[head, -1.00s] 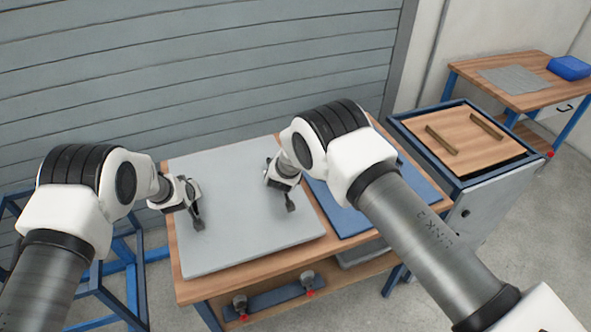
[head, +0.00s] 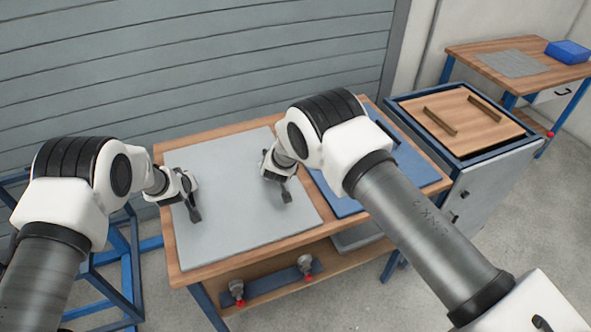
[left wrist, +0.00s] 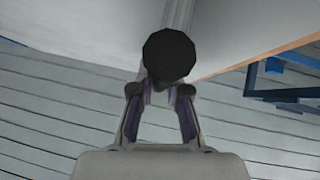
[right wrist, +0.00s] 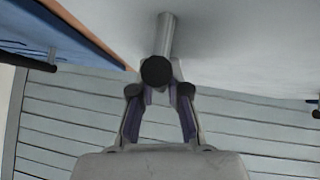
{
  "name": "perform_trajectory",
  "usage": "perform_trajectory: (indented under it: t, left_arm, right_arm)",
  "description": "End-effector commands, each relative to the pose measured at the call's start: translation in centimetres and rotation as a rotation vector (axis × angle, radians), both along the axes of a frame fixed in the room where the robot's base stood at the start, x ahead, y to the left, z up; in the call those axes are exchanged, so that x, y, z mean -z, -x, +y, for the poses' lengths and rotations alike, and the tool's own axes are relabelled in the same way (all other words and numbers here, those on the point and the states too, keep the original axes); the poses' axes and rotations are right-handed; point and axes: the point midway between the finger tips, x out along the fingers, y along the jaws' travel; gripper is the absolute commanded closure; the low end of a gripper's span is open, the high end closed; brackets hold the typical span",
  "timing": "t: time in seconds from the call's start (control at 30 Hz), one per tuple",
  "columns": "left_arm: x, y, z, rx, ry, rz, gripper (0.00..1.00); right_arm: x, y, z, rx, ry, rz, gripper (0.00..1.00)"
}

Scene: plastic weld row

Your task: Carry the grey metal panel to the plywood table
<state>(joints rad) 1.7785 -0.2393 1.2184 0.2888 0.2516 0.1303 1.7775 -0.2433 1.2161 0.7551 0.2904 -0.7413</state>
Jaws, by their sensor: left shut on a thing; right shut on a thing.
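The grey metal panel (head: 245,215) is flat and level over the left part of a wooden-topped workbench (head: 300,243); I cannot tell whether it touches the top. My left gripper (head: 194,212) is shut on a grey bar with a dark round end at the panel's left side, seen in the left wrist view (left wrist: 160,92). My right gripper (head: 285,194) is shut on a like bar at its right side, seen in the right wrist view (right wrist: 158,92). The plywood table (head: 490,135), blue-rimmed, stands at the right with two wooden strips on top.
A farther table (head: 540,62) holds a grey sheet and a blue bin (head: 568,52). A shutter wall (head: 200,60) rises behind the bench. Grey floor is clear at lower right.

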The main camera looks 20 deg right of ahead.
Motion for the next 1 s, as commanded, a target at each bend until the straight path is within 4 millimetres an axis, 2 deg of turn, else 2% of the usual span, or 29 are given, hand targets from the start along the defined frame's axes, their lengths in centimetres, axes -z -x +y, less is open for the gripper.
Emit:
perform_trajectory:
  t: [0.03,0.1,0.4,0.53,0.9,1.0]
  left_arm:
    - [0.3,0.0,0.0,0.0,0.0,-0.001,0.78]
    - [0.1,0.0,0.0,-0.001,0.001,0.0,0.6]
    - [0.0,0.1,0.0,0.0,0.0,0.0,0.6]
    - [-0.9,0.7,0.1,0.0,-0.002,-0.002,0.6]
    - [-6.9,7.1,0.6,0.001,-0.002,-0.001,0.6]
    - [-7.9,8.2,0.7,0.001,-0.002,-0.001,0.6]
  right_arm:
    - [0.3,0.0,0.0,0.001,0.0,-0.001,0.78]
    - [0.1,0.0,0.0,0.001,-0.001,0.0,0.6]
    - [0.1,0.0,0.0,0.0,0.0,0.0,0.6]
    - [0.1,0.0,0.0,0.0,0.0,0.0,0.6]
    - [0.1,0.0,0.0,0.0,0.0,0.0,0.6]
    - [0.1,0.0,0.0,0.0,0.0,0.0,0.6]
